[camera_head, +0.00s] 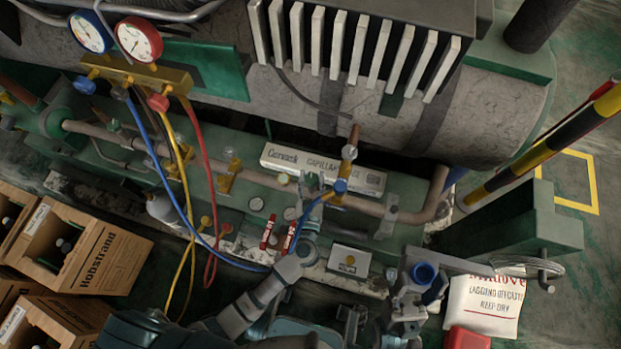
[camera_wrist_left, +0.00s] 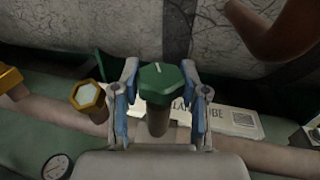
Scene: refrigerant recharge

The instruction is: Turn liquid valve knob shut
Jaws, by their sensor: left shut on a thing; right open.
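A green hexagonal knob (camera_wrist_left: 160,83) with a white line on its top stands on a grey stem in the left wrist view. My left gripper (camera_wrist_left: 159,74) has its blue-padded fingers on either side of this knob and is shut on it. In the head view my left gripper (camera_head: 310,188) reaches up over the green base beside the pipe; the knob is hard to make out there. My right gripper (camera_head: 417,288) is open, low at the right of centre, apart from the valves, beside a blue round part (camera_head: 424,272).
A brass hexagonal knob (camera_wrist_left: 88,96) stands close left of the left fingers. A white labelled box (camera_head: 324,172) lies behind. Blue, yellow and red hoses (camera_head: 200,150) hang from the gauge manifold (camera_head: 135,74). Cardboard boxes (camera_head: 100,258) stand at the left.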

